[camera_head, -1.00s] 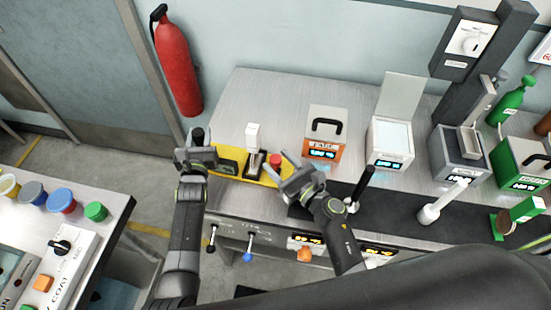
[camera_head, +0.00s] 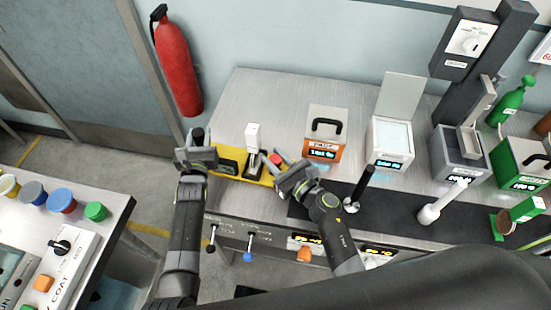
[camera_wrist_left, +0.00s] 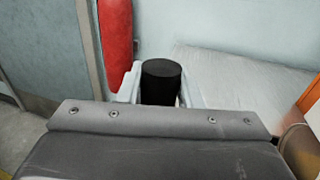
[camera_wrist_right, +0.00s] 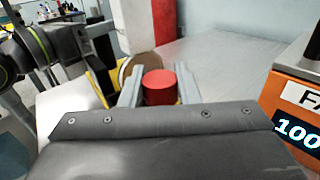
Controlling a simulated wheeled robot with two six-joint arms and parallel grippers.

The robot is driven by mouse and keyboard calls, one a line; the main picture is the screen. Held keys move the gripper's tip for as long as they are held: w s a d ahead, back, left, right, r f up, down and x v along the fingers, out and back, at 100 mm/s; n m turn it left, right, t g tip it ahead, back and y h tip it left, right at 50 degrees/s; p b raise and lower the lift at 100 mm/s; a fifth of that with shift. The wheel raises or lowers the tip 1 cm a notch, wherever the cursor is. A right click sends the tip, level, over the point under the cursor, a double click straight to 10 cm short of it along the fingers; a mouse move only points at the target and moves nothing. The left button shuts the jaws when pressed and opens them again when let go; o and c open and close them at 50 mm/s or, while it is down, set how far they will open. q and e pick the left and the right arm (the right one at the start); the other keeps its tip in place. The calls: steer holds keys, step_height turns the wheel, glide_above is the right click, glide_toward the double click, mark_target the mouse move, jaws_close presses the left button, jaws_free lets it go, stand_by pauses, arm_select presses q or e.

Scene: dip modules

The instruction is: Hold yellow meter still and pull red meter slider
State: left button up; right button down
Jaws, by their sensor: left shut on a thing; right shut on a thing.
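The yellow meter (camera_head: 256,171) sits at the left end of the steel bench, with a white upright piece (camera_head: 253,136) at its middle. A black knob (camera_head: 197,134) stands at its left end. A red knob (camera_head: 276,159) stands at its right. My left gripper (camera_head: 196,150) is shut on the black knob, which also shows between the fingers in the left wrist view (camera_wrist_left: 161,82). My right gripper (camera_head: 285,169) is shut on the red knob, seen between the fingers in the right wrist view (camera_wrist_right: 159,87). My grippers hide parts of the meter.
An orange box (camera_head: 323,139) with a black handle stands right of the meter. A white lidded box (camera_head: 391,139) and a grey machine (camera_head: 459,154) stand further right. A black mat (camera_head: 400,216) lies along the front. A black-handled tool (camera_head: 361,186) stands near my right arm.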

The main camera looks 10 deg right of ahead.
steer(key=shift+s+a, duration=0.25)
steer(key=shift+s, duration=0.25)
steer(key=shift+s+a, duration=0.2)
steer(key=shift+s, duration=0.25)
steer(key=c, duration=1.1)
jaws_free()
steer(key=v, duration=1.2)
arm_select(q)
steer(key=o, duration=1)
